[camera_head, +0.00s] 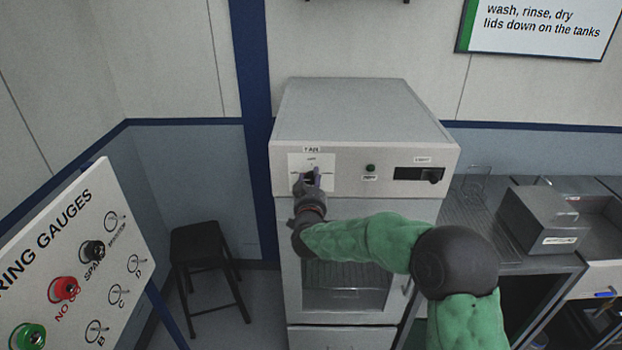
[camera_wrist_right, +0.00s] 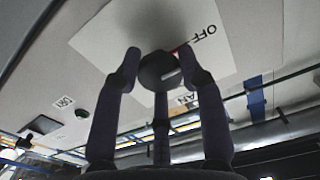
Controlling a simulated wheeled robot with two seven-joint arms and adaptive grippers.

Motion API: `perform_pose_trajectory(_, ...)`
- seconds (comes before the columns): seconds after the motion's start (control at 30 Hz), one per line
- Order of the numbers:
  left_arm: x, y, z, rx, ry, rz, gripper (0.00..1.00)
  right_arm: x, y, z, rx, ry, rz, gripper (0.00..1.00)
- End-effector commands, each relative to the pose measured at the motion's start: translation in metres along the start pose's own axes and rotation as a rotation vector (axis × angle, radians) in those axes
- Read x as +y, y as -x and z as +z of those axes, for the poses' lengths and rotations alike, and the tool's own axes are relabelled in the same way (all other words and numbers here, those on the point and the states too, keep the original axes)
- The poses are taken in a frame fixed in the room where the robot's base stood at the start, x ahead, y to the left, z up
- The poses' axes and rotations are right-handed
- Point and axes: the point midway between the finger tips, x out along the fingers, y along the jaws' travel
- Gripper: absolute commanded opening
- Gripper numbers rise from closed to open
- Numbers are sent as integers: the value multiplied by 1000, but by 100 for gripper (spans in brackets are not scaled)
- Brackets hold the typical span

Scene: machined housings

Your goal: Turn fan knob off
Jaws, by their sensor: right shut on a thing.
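The fan knob (camera_wrist_right: 160,70) is a dark round knob on a white label plate (camera_head: 325,172) on the front of a grey cabinet (camera_head: 345,112). A "FAN" tag sits above the plate, and "OFF" is printed beside the knob in the right wrist view. My right gripper (camera_head: 311,180) is at the knob, its fingers around it. It also shows in the right wrist view (camera_wrist_right: 162,68), with fingers on both sides of the knob. A small red mark shows by the knob's edge toward "OFF". The gripper hides most of the knob in the head view. My left gripper is not in view.
To the knob's right are a small green-black button (camera_head: 370,168) and a dark light switch (camera_head: 418,174). A black stool (camera_head: 203,240) stands left of the cabinet. A gauge board (camera_head: 75,265) is at the left. A grey box (camera_head: 545,222) sits on the counter at the right.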

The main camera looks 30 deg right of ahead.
Motion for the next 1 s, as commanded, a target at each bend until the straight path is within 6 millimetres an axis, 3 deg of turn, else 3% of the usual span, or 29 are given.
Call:
perform_pose_trajectory(0.03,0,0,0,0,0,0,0,-2,3,13,-25,18,-7,7)
perform_pose_trajectory(0.53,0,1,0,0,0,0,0,-2,3,16,-29,36,-6,7)
perform_pose_trajectory(0.57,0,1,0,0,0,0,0,-2,3,16,-29,36,-6,43)
perform_pose_trajectory(0.63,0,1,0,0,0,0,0,-2,2,16,-29,35,-6,63)
perform_pose_trajectory(1.0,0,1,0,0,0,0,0,-1,1,7,-13,31,-3,63)
